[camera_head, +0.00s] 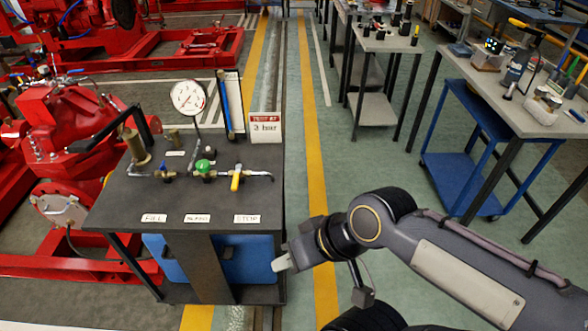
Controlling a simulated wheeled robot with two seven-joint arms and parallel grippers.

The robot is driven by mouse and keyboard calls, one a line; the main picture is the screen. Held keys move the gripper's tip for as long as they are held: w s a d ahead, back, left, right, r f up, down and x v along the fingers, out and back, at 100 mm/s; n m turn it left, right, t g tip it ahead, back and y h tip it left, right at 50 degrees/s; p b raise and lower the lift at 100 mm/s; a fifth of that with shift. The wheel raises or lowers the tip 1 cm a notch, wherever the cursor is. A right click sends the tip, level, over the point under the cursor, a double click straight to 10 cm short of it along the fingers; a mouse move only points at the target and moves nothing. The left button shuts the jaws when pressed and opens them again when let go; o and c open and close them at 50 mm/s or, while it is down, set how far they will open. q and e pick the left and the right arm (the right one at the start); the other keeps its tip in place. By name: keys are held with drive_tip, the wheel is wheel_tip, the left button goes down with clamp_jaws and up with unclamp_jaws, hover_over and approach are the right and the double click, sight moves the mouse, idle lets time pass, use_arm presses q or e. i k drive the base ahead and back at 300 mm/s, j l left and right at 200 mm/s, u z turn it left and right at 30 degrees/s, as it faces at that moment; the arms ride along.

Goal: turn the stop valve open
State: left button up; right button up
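The stop valve (236,178) has a yellow lever and sits at the right end of the pipe row on the dark bench (120,211), behind the STOP label (247,218). Its lever points toward the bench's front edge, across the pipe. My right gripper (281,263) is at the bench's front right corner, in front of and below the valve, apart from it. Its pale fingertips point left; I cannot tell whether there is a gap between them. No object shows in it. My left gripper is not in view.
A green-handled valve (203,167) and a pressure gauge (188,97) stand left of the stop valve. A sign reading 3 bar (265,128) stands behind it. Red pump machinery (70,130) is at left.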

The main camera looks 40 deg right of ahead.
sight(239, 167)
drive_tip(key=z, duration=0.85)
drive_tip(key=i+l+u, duration=0.15)
drive_tip(key=u, duration=0.2)
drive_tip(key=i+l+u, duration=0.2)
drive_tip(key=u, duration=0.2)
drive_tip(key=i, duration=0.1)
